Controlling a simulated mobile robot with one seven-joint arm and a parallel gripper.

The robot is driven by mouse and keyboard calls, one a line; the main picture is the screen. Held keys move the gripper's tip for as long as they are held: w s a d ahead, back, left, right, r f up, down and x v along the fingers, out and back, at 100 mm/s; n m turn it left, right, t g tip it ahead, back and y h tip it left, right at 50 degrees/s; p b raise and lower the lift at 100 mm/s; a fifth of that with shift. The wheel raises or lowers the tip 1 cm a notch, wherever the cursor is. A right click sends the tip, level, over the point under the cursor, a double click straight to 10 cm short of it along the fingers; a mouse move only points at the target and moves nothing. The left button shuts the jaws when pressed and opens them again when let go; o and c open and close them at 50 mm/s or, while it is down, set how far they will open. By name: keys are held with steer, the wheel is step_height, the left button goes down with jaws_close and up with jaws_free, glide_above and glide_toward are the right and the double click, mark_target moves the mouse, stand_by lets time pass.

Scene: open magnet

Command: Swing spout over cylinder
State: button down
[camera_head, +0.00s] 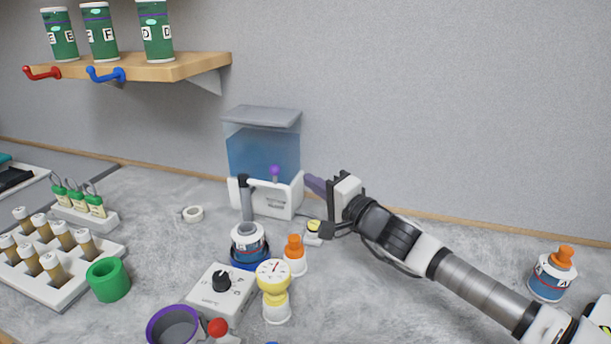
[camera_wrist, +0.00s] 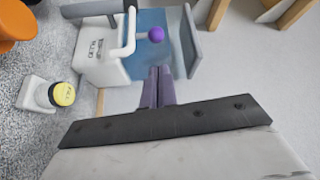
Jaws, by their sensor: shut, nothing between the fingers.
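The dispenser (camera_head: 268,196) has a blue tank and a white base and stands against the wall. In the wrist view its white bent spout (camera_wrist: 130,45) carries a purple knob (camera_wrist: 155,34); the knob also shows in the head view (camera_head: 274,170). A grey upright cylinder (camera_head: 247,205) stands at the dispenser's front left, above a labelled blue-and-white jar (camera_head: 248,243); I cannot tell if the spout is over it. My gripper (camera_head: 310,183) is shut and empty, right of the dispenser. Its purple fingertips (camera_wrist: 160,75) are close to the tank and apart from the knob.
A small yellow-topped container (camera_head: 313,231), an orange-capped bottle (camera_head: 294,256) and a yellow gauge (camera_head: 273,275) stand in front. A shelf (camera_head: 180,68) with green canisters is upper left. The counter to the right is mostly clear beneath my arm.

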steer(key=p+x, duration=0.3)
steer(key=x, duration=0.5)
steer(key=shift+w+a, duration=0.2)
steer(key=shift+w, duration=0.1)
steer(key=shift+s+f+b, duration=0.1)
steer(key=shift+f+b, duration=0.05)
steer(key=shift+b, duration=0.2)
